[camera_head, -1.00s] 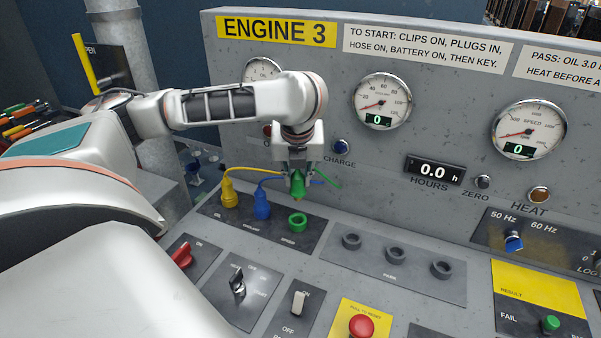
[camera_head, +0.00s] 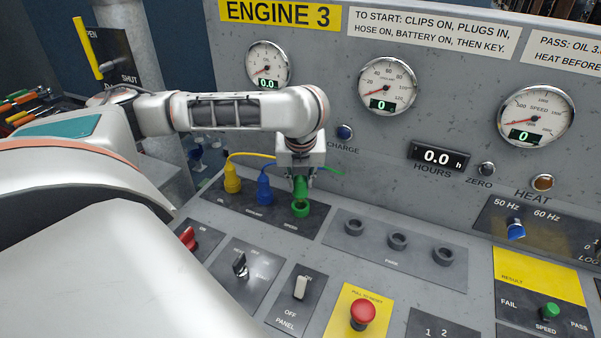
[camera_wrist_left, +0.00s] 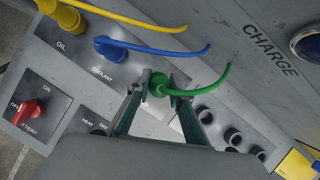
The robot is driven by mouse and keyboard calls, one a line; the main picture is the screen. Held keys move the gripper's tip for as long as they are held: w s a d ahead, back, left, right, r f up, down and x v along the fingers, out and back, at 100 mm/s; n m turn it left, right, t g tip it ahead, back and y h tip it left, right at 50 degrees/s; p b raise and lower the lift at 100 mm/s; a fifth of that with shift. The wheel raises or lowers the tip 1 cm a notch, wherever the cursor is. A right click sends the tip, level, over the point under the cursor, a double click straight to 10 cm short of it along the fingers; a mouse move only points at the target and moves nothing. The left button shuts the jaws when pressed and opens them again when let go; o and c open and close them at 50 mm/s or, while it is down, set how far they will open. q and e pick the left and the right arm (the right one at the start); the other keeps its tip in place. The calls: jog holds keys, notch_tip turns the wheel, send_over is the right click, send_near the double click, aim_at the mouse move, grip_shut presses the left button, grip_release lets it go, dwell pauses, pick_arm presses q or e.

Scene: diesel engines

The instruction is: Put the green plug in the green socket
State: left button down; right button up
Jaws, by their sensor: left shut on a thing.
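The green plug (camera_head: 300,186) is upright in my left gripper (camera_head: 300,176), which is shut on it. The plug's lower end is at the green socket (camera_head: 300,208) marked SPEED; I cannot tell how deep it sits. In the left wrist view the green plug (camera_wrist_left: 159,84) is between the two fingertips of my left gripper (camera_wrist_left: 158,88), with its green cable trailing right. The plug hides the green socket there. My right gripper is not in view.
The yellow plug (camera_head: 232,180) and blue plug (camera_head: 264,190) stand in sockets just left. Three grey park sockets (camera_head: 398,241) lie to the right. A red rotary switch (camera_head: 188,238), a white panel switch (camera_head: 301,287) and a red button (camera_head: 363,312) are nearer.

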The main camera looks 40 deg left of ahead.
aim_at(301, 190)
pick_arm(q)
jog(key=shift+f+b, duration=0.35)
jog(key=shift+f, duration=1.5)
jog(key=c, duration=1.7)
grip_release()
jog(key=shift+r, duration=0.1)
jog(key=shift+v, duration=5.95)
jog(key=shift+s, duration=0.15)
